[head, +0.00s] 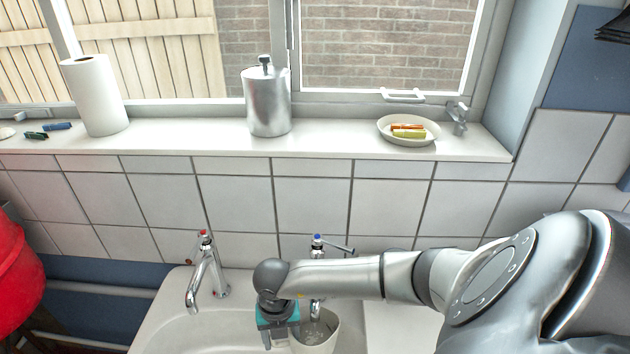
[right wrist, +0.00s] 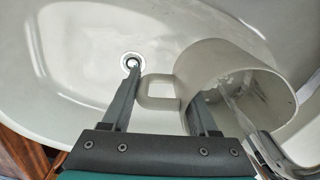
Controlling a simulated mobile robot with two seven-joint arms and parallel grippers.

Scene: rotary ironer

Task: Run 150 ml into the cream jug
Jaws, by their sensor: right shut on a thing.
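The cream jug (head: 326,340), pale and open-topped, is at the basin under the blue-marked tap (head: 318,243). It also shows in the right wrist view (right wrist: 222,62), with its handle (right wrist: 159,92) between the fingers. My right gripper (head: 277,318) is shut on the jug at its handle side; its fingers also show in the wrist view (right wrist: 163,88). In that view the tap spout (right wrist: 268,152) reaches to the jug's mouth, and a clear streak like running water shows there. The water level cannot be read. My left gripper is out of view.
A red-marked tap (head: 206,270) stands left on the white basin (head: 172,315); the drain (right wrist: 131,62) lies beside the jug. The sill (head: 200,144) holds a paper roll (head: 95,95), a metal canister (head: 267,100) and a dish (head: 392,137). A red object (head: 15,275) is far left.

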